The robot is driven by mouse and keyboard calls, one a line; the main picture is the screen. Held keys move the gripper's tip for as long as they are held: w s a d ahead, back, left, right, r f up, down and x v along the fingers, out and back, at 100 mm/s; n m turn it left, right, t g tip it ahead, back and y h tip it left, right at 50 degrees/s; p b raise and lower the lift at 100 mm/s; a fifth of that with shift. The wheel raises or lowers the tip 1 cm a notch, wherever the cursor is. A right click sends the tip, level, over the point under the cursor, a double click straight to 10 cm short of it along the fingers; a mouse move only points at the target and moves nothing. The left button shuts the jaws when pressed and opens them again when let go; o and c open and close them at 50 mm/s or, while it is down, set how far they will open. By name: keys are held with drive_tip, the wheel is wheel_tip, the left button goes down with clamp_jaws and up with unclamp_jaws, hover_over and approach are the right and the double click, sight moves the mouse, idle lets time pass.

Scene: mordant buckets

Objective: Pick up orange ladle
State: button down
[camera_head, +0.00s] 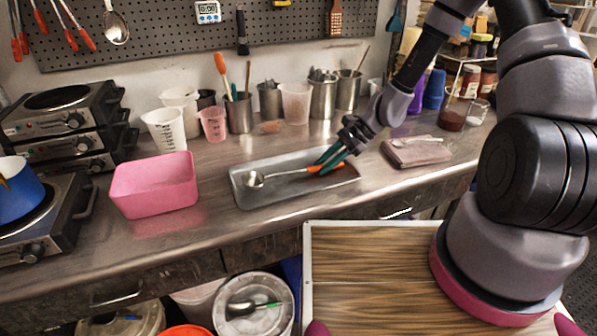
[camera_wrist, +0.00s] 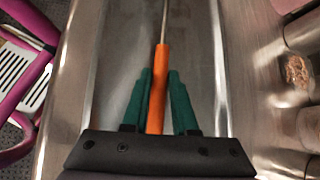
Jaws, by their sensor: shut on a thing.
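The orange ladle (camera_head: 254,180) lies in a shallow grey metal tray (camera_head: 292,192) on the steel counter in the head view. Its round metal bowl is at the left and its orange handle at the right. My gripper (camera_head: 325,163) reaches down at the tray's right part, with green fingers shut on the orange handle. In the wrist view, the orange handle (camera_wrist: 158,88) lies between the two green fingers of my gripper (camera_wrist: 161,76), and the thin metal shaft runs up out of the picture. The bowl is outside the wrist view.
A pink tub (camera_head: 154,190) stands left of the tray, and a folded brown cloth (camera_head: 415,152) lies to its right. Cups and metal utensil pots (camera_head: 322,97) line the back. Hot plates (camera_head: 62,125) are at the left. A wood-grain board (camera_head: 375,275) is in front.

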drive_tip(key=shift+r, duration=0.1)
wheel_tip(320, 180, up, 10)
idle(0.5)
idle(0.4)
